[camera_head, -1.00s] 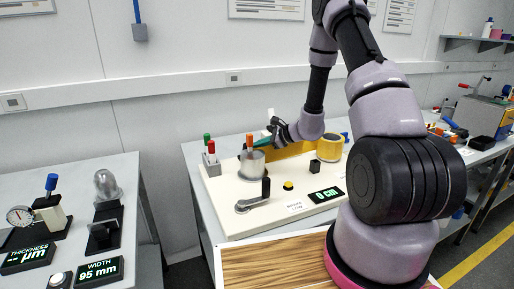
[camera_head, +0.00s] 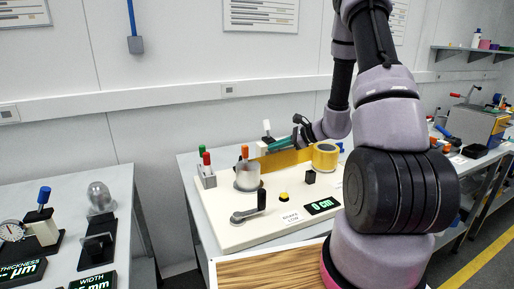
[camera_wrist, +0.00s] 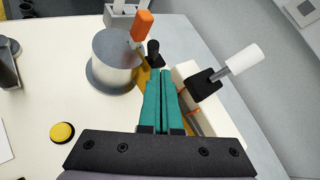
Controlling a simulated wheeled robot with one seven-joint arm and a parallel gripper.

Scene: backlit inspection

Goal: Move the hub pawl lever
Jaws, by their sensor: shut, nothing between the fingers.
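The grey hub (camera_head: 247,180) stands on the cream board, with an upright orange-handled lever (camera_head: 245,152) at it, which I take for the pawl lever. The wrist view shows the hub (camera_wrist: 112,65) at upper left and the orange handle (camera_wrist: 142,26) at its right edge. A short black-knobbed peg (camera_wrist: 154,52) stands just beyond my fingertips. My gripper (camera_head: 270,148) has teal fingers and is right of the orange handle, apart from it. In the wrist view my gripper (camera_wrist: 162,73) is shut and empty. The lever's foot is partly hidden.
A white-handled lever (camera_wrist: 240,60) on a black block stands close right of my fingers. A yellow band (camera_head: 288,159) runs from the hub to a yellow roll (camera_head: 325,157). A crank (camera_head: 250,212), yellow button (camera_head: 283,196) and display (camera_head: 322,205) occupy the front.

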